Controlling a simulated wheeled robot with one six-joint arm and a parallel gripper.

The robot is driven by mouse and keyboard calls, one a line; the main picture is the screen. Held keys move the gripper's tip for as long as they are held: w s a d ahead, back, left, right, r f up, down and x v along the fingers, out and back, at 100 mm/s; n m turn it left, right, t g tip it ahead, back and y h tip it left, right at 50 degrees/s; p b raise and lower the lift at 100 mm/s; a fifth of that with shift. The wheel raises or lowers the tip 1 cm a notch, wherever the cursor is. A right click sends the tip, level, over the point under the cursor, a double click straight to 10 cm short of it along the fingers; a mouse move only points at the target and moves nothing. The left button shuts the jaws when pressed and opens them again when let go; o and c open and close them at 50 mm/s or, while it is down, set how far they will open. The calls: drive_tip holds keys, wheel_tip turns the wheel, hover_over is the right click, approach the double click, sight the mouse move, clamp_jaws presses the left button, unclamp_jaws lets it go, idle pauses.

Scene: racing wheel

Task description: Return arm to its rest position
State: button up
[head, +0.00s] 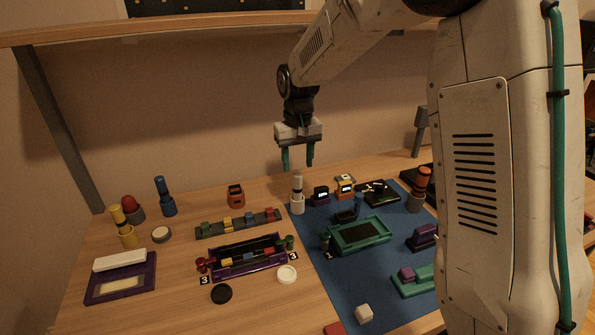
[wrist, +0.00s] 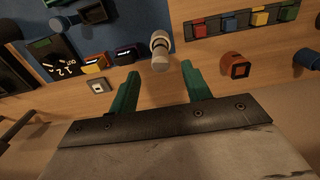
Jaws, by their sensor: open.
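My gripper (head: 297,158) hangs from my arm above the back of the table, with its two green fingers pointing down. The fingers are apart with nothing between them. In the wrist view my gripper (wrist: 158,82) shows the same green fingers spread, with a white cylinder (wrist: 160,50) beyond the gap between the tips. In the head view that white cylinder (head: 297,200) stands on the table below my gripper, clear of it. My upper arm and column fill the right side of the head view.
A blue mat (head: 345,275) holds a green tray (head: 358,236) and several small devices. A purple tray (head: 248,257) and a rack of coloured blocks (head: 238,224) lie left of it. A shelf (head: 230,28) runs above along the wall. The air around my gripper is clear.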

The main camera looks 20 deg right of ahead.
drive_tip(key=shift+r, duration=0.15)
idle(0.3)
drive_tip(key=shift+s+f, duration=0.2)
drive_tip(key=shift+s, duration=0.2)
drive_tip(key=s+d+r, duration=0.1)
drive_tip(key=s+r, duration=0.2)
drive_tip(key=s, duration=0.9)
drive_tip(key=s+d+r+t, duration=0.1)
drive_tip(key=s+r, duration=0.2)
drive_tip(key=s, duration=0.9)
drive_tip(key=s+d+r, duration=0.1)
drive_tip(key=s+r, duration=0.3)
drive_tip(key=s, duration=0.8)
